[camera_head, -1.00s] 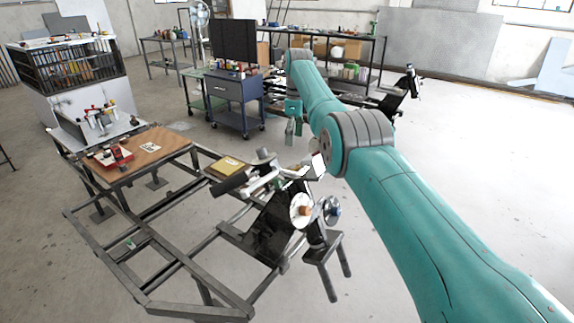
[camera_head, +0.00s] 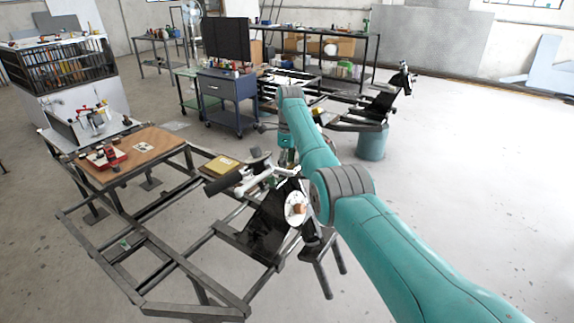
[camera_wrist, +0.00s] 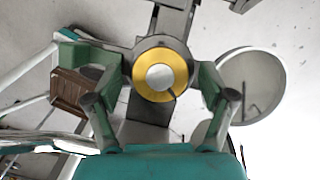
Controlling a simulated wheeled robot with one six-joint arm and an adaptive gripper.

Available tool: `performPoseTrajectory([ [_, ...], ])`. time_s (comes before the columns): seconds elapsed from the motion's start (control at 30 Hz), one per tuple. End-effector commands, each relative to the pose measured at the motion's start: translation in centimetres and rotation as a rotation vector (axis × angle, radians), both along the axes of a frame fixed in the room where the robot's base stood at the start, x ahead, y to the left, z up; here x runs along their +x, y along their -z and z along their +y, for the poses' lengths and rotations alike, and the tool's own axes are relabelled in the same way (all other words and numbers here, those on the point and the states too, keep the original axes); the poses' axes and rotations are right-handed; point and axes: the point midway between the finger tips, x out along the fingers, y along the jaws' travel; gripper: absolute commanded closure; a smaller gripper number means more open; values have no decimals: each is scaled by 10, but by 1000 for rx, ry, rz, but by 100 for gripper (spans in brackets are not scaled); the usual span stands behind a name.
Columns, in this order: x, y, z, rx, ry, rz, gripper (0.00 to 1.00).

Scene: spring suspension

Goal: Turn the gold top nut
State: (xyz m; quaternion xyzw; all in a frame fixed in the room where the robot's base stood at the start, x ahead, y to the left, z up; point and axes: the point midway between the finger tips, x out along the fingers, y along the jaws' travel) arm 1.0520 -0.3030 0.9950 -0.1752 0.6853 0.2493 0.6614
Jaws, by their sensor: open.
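The gold top nut (camera_wrist: 181,68) shows in the wrist view as a gold ring around a pale round centre. My gripper (camera_wrist: 156,82) is open, with one green finger on each side of the nut. A small gap seems to show at the left finger; whether the right finger touches the nut I cannot tell. In the head view my arm reaches over the suspension assembly (camera_head: 268,222) on the dark frame. The gold nut and my fingertips cannot be made out there.
The dark metal frame (camera_head: 168,280) stands at left and centre, with a brown board (camera_head: 150,150) on it. A blue tool cart (camera_head: 228,98) stands behind. In the wrist view a pale round dish-like part (camera_wrist: 252,80) lies right of my gripper. Open floor lies to the right.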

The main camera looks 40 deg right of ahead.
Motion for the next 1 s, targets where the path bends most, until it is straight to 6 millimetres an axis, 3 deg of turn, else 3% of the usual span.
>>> performPoseTrajectory([
  [0.23,0,0,0,-1,0,-1,18],
  [0.5,0,0,0,-1,0,-1,78],
  [1.0,0,1,1,-49,118,-19,78],
])
